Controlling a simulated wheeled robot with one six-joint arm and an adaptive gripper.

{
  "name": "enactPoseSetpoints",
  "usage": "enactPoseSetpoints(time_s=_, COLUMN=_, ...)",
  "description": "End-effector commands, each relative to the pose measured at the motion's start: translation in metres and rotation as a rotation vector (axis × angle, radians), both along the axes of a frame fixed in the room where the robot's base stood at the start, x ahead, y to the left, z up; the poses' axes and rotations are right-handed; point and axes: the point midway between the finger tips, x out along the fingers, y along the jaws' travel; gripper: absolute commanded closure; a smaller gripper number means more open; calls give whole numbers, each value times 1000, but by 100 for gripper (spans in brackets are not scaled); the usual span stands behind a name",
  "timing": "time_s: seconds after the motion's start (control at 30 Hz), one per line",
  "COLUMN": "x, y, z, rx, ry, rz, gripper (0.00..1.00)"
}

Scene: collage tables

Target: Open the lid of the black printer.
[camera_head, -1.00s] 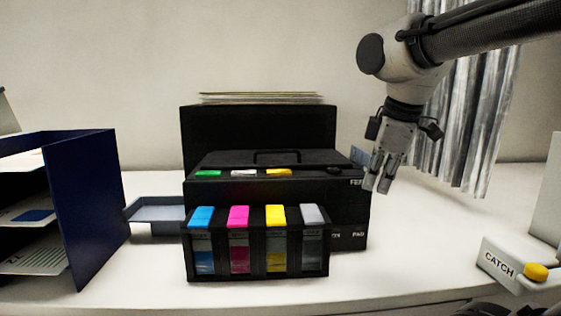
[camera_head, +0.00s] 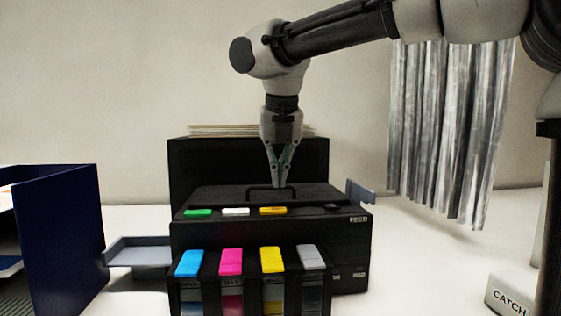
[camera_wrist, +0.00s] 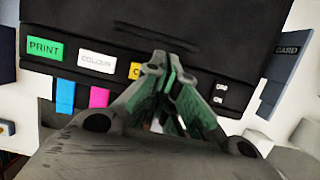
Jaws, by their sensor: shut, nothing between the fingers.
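The black printer (camera_head: 345,245) stands on the white table, with green, white and yellow buttons and the word FEED on its front edge. Its lid (camera_head: 220,196) lies flat and closed on top, with a raised black handle bar (camera_head: 252,189). My gripper (camera_head: 282,184) points down with its fingertips together, at the right part of the handle. I cannot tell whether it touches the handle. In the wrist view the shut fingertips (camera_wrist: 172,62) are over the dark printer top, near the yellow button, and hide part of it.
Ink tanks with blue, magenta (camera_head: 231,262), yellow and grey caps stand at the printer's front. A grey tray (camera_head: 138,252) and a navy shelf unit (camera_head: 62,240) are at left. A paper stack (camera_head: 230,130) rises behind. A CATCH box (camera_head: 510,294) is at right.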

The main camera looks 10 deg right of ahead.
Motion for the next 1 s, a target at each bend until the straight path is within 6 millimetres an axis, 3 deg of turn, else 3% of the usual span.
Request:
enactPoseSetpoints(time_s=0.2, x=10, y=0, z=-33, rx=-1, ry=1, rz=-1, gripper=100)
enactPoseSetpoints(time_s=0.37, x=14, y=0, z=-44, rx=1, ry=0, rz=-2, gripper=100)
enactPoseSetpoints(time_s=0.77, x=15, y=0, z=-46, rx=2, ry=0, rz=-2, gripper=100)
enactPoseSetpoints(time_s=1.0, x=17, y=0, z=-36, rx=2, ry=-2, rz=-3, gripper=100)
